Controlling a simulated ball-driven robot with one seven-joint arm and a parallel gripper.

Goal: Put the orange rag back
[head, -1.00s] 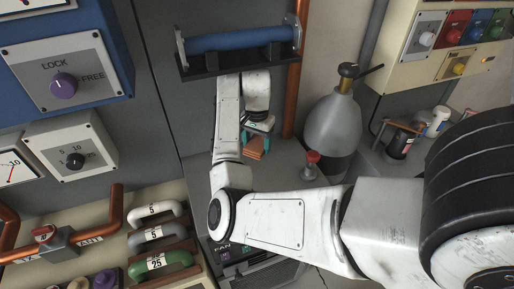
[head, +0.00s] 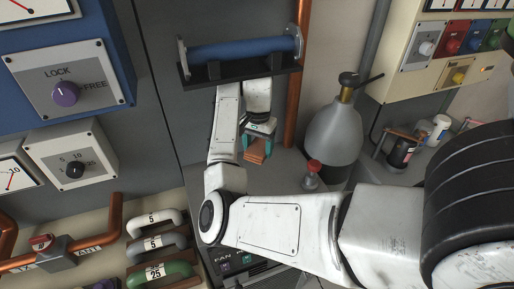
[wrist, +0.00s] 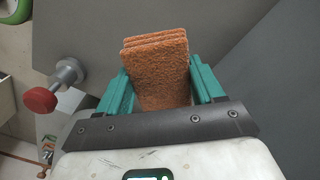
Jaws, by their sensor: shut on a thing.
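The orange rag (head: 256,151) is a folded, layered, rough-textured piece. My gripper (head: 258,138) is shut on it, and the rag hangs below the fingers in the head view. In the wrist view the rag (wrist: 158,72) stands out between the two green fingers of my gripper (wrist: 160,90). The gripper is in front of the grey cabinet, below the blue roller (head: 240,47) on its black bracket. No empty place for the rag is clearly recognisable.
A red-knobbed valve (head: 313,168) stands right of the gripper; its red knob (wrist: 40,100) is at left in the wrist view. A grey gas bottle (head: 335,128) is behind it. A copper pipe (head: 299,100) runs vertically nearby. Coloured handles (head: 165,243) are at lower left.

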